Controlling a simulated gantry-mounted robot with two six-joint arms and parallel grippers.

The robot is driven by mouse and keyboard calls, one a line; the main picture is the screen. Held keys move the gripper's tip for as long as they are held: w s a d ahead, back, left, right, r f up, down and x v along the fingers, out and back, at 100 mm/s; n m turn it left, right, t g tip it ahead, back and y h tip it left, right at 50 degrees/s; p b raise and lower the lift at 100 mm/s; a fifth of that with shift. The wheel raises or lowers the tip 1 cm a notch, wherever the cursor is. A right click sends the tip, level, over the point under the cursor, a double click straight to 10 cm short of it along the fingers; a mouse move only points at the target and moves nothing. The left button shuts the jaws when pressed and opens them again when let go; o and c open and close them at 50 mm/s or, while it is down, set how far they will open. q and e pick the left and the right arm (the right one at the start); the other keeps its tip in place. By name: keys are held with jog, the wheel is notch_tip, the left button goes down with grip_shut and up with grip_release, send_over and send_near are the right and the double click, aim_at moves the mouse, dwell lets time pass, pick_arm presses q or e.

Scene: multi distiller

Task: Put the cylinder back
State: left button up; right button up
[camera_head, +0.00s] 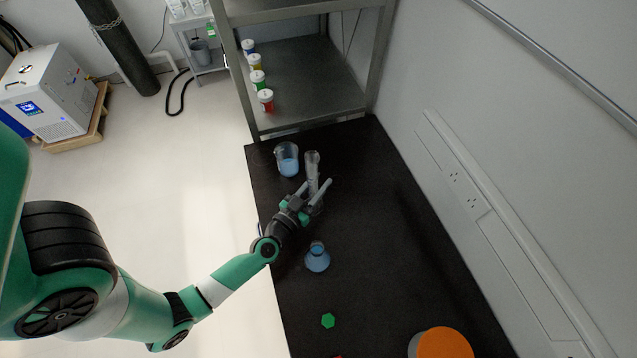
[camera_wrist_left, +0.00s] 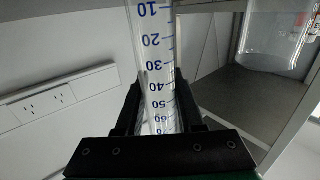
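The clear graduated cylinder (camera_head: 312,166) stands upright on the black bench in the head view, just right of the beaker. My left gripper (camera_head: 313,187) is around the cylinder, with its fingers spread on either side. In the left wrist view the cylinder (camera_wrist_left: 157,60), with blue scale marks, passes between the two dark fingers (camera_wrist_left: 158,100). A narrow gap shows beside the glass, so the gripper looks open. The lower part of the cylinder is partly hidden by the gripper in the head view. My right gripper is not in view.
A beaker of blue liquid (camera_head: 288,162) stands close to the left. A blue conical flask (camera_head: 317,258), a green hexagonal piece (camera_head: 328,320) and an orange-topped object (camera_head: 443,343) are nearer. A metal shelf (camera_head: 310,75) with several jars stands behind.

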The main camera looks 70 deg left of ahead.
pick_arm(q)
jog(key=o, duration=0.4)
jog(key=shift+o, duration=0.2)
jog(key=shift+r+p, duration=0.3)
jog(key=p+v, duration=0.2)
jog(key=v, duration=1)
jog(key=shift+f, duration=0.15)
